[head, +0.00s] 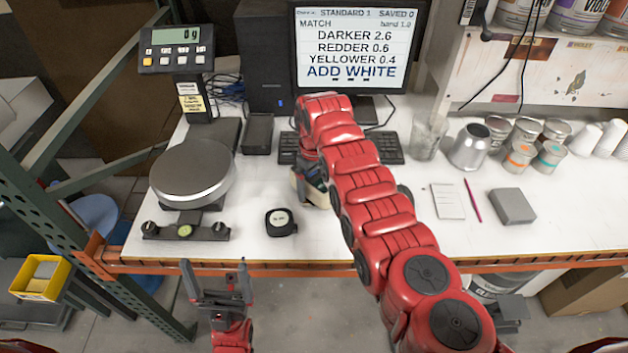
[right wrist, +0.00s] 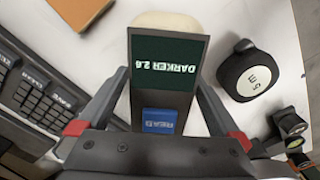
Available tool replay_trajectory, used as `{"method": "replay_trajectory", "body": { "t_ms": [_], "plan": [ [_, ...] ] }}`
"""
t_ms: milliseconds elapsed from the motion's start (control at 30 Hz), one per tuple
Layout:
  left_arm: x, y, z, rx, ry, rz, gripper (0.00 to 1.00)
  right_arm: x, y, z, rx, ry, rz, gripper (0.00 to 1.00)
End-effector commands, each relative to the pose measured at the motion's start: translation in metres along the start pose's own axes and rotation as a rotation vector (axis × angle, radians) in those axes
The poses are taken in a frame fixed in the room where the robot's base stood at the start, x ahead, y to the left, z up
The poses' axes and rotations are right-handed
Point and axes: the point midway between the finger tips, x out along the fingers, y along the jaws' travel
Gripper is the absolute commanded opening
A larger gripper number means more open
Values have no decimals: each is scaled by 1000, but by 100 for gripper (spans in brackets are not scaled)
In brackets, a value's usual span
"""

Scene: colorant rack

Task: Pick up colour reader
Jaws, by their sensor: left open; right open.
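The colour reader (right wrist: 165,75) has a dark screen reading "DARKER 2.6" and a blue READ button, with a cream rounded end behind. In the right wrist view it lies between the two fingers of my right gripper (right wrist: 163,90). The jaws are open around it; I cannot tell whether either finger touches it. In the head view the cream part of the reader (head: 316,194) shows on the bench, and my red right arm hides much of it. My left gripper (head: 218,272) is open and empty, in front of the bench edge.
A black tape measure (head: 281,222) lies left of the reader. A scale (head: 193,170) and a level (head: 186,231) stand further left. A keyboard (head: 385,148) and monitor (head: 350,45) are behind. A notepad (head: 447,201), pencil (head: 473,200) and grey box (head: 513,206) lie right.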

Motion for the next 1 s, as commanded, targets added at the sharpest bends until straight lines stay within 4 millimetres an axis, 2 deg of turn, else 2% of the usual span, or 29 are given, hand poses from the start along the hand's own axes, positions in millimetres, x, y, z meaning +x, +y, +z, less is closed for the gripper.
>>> {"method": "replay_trajectory", "body": {
  "t_ms": [100, 300, 367, 867, 1000],
  "plan": [
    [3, 0, 0, 0, 0, 0, 100, 7, -1, 0, -1, 0, 0, 100],
    [2, 0, 0, 0, 0, 0, 100, 8, 0, 0, -1, 3, 1, 100],
    [2, 0, 0, 0, 0, 0, 100, 8, 0, 0, -1, 2, 1, 91],
    [2, 0, 0, 0, 0, 0, 100, 8, 0, 0, -1, 2, 1, 1],
    [2, 0, 0, 0, 0, 0, 100, 8, 0, 0, -1, 2, 1, 0]
  ]
}}
